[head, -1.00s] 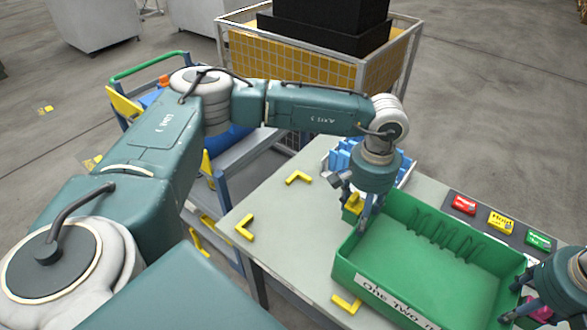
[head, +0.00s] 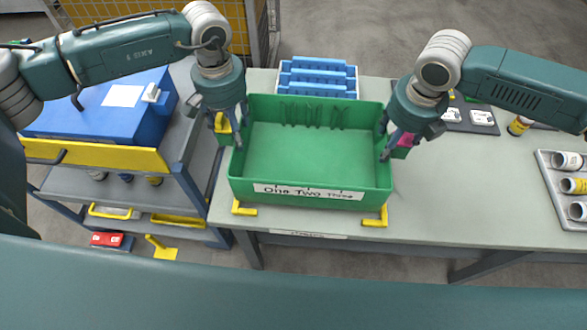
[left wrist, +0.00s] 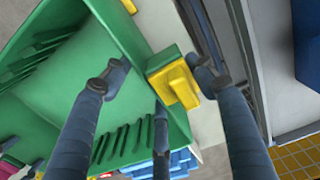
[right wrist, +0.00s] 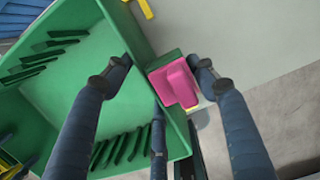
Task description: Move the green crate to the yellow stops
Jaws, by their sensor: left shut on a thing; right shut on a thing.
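The green crate (head: 310,150) is over the left part of the table, level, its labelled wall facing me. Two yellow stops show by its front corners, the front left stop (head: 243,208) and the front right stop (head: 376,217). Any stops behind the crate are hidden. My left gripper (head: 229,135) is shut on the yellow handle (left wrist: 174,80) at the crate's left end. My right gripper (head: 390,145) is shut on the pink handle (right wrist: 176,82) at its right end. I cannot tell whether the crate touches the table or the stops.
A blue rack (head: 318,68) stands close behind the crate. A cart with a blue case (head: 105,105) is at the left. A grey tray with bottles (head: 548,175) is at the far right. The table (head: 465,200) right of the crate is bare.

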